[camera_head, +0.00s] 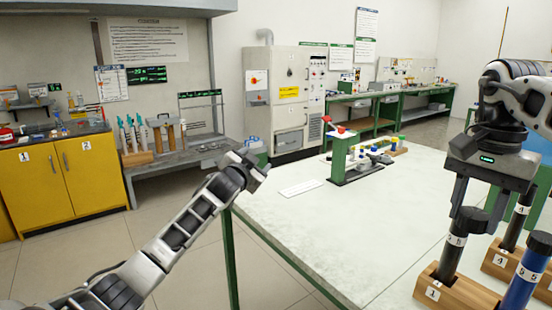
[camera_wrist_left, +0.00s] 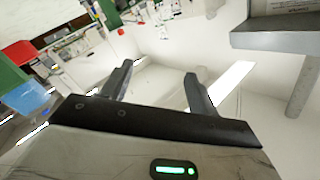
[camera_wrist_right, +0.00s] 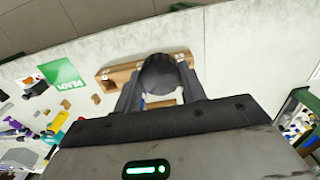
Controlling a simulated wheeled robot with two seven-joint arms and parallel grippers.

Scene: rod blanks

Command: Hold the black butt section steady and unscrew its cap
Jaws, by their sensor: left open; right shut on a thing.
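The black butt section (camera_head: 449,258) stands upright in a wooden stand (camera_head: 465,291) marked 1, at the table's right front. Its black cap (camera_head: 469,219) is between the fingers of my right gripper (camera_head: 477,212), which points down and is shut on it. The round top of the cap (camera_wrist_right: 160,75) fills the space between the fingers in the right wrist view. My left gripper (camera_head: 251,168) is open and empty, off the table's left edge and far from the butt section. Its spread fingers show in the left wrist view (camera_wrist_left: 158,73).
A blue rod (camera_head: 528,275) with a black cap and another dark rod (camera_head: 517,225) stand close to the right of the butt section. A green bench device (camera_head: 341,155) and small parts stand at the table's far end. The middle of the white table (camera_head: 340,225) is clear.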

